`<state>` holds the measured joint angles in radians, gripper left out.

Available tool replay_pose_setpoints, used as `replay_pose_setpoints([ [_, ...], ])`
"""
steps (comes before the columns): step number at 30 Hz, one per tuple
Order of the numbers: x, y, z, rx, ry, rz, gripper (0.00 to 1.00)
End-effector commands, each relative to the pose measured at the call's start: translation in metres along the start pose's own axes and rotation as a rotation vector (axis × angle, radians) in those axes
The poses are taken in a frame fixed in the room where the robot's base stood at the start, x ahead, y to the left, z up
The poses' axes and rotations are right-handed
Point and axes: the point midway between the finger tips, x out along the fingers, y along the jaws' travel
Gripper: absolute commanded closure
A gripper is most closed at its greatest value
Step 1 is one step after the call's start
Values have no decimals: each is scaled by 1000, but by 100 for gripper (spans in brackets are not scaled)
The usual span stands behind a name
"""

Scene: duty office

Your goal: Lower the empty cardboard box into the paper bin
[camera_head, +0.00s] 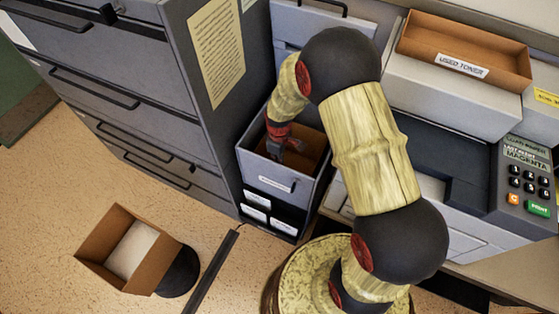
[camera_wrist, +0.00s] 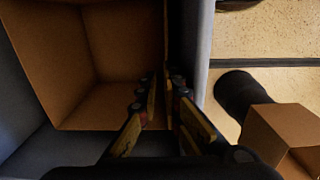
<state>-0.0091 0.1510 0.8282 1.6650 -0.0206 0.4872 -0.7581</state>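The empty brown cardboard box (camera_wrist: 85,45) fills the left of the wrist view, its open side toward the camera. My gripper (camera_wrist: 165,85) has one finger on each side of the box's right wall and appears closed on it. The grey paper bin (camera_head: 277,183), with a white label on its front, surrounds the box. In the head view the box (camera_head: 312,150) sits within the bin's opening, and my gripper (camera_head: 277,143) reaches down at its left part. The box's underside is hidden, so I cannot tell whether it touches the bin floor.
A grey drawer cabinet (camera_head: 130,75) rises left of the bin. A printer (camera_head: 450,185) and a used-toner tray (camera_head: 465,50) are at right.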

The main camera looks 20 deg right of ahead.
Motion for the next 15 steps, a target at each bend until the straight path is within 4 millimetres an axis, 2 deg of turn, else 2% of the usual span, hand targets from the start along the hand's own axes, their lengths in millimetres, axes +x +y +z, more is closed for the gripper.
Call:
replay_pose_setpoints([
  [8, 0, 0, 0, 0, -1, -1, 75],
  [15, 1, -2, 1, 0, -3, -4, 74],
])
